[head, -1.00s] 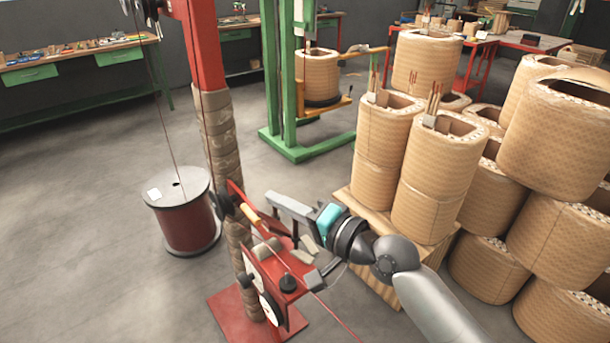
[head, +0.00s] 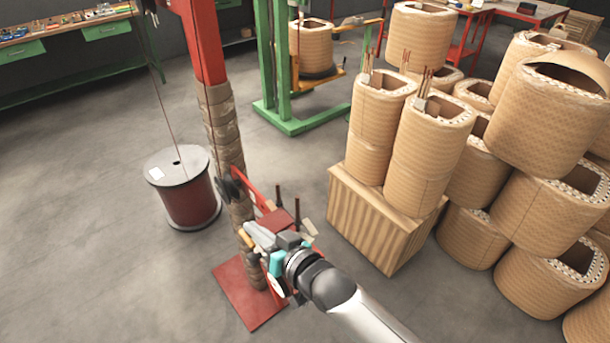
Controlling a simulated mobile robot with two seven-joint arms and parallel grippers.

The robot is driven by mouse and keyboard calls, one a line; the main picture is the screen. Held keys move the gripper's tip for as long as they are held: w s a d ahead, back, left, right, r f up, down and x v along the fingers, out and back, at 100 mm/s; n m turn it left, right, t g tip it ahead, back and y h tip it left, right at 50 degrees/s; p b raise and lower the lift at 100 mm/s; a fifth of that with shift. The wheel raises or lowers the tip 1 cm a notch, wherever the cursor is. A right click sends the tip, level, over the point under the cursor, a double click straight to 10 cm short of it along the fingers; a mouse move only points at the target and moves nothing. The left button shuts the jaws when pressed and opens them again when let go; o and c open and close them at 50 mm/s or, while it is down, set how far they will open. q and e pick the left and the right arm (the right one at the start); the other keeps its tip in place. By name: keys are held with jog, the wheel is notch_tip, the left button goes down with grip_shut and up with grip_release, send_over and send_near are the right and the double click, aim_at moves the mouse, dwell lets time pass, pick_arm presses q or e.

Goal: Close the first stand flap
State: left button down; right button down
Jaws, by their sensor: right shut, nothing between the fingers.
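The first stand is a red post (head: 203,45) with a wrapped middle and a red base plate (head: 237,290) on the floor. A red bracket mechanism sits on the post, and a small red plate (head: 274,219), which may be its flap, shows there. My right gripper (head: 254,233) is shut and empty, over the front of this mechanism and just right of the post. The gripper and its arm hide much of the mechanism, so I cannot tell whether they touch it or how far the flap is open. My left gripper is out of view.
A dark red wire spool (head: 186,190) stands left of the post, with wires running upward. A wooden crate (head: 372,222) bearing tan coils (head: 428,150) stands close on the right, with more coils beyond. A green stand (head: 300,122) is behind.

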jog(key=shift+s+a+f+n+h, duration=0.2)
jog(key=shift+f+n+h, duration=0.1)
jog(key=shift+f+n, duration=0.35)
jog(key=shift+f+n+p, duration=0.25)
jog(key=shift+f+p, duration=0.05)
jog(key=shift+f, duration=0.15)
jog(key=shift+r+p, duration=0.55)
jog(key=shift+r, duration=0.05)
jog(key=r+p+v, duration=0.2)
jog(key=p+v, duration=0.2)
jog(key=v, duration=0.6)
jog(key=shift+d+r, duration=0.2)
jog(key=shift+r, duration=0.1)
jog(key=shift+w+d, duration=0.1)
jog(key=shift+w, duration=0.05)
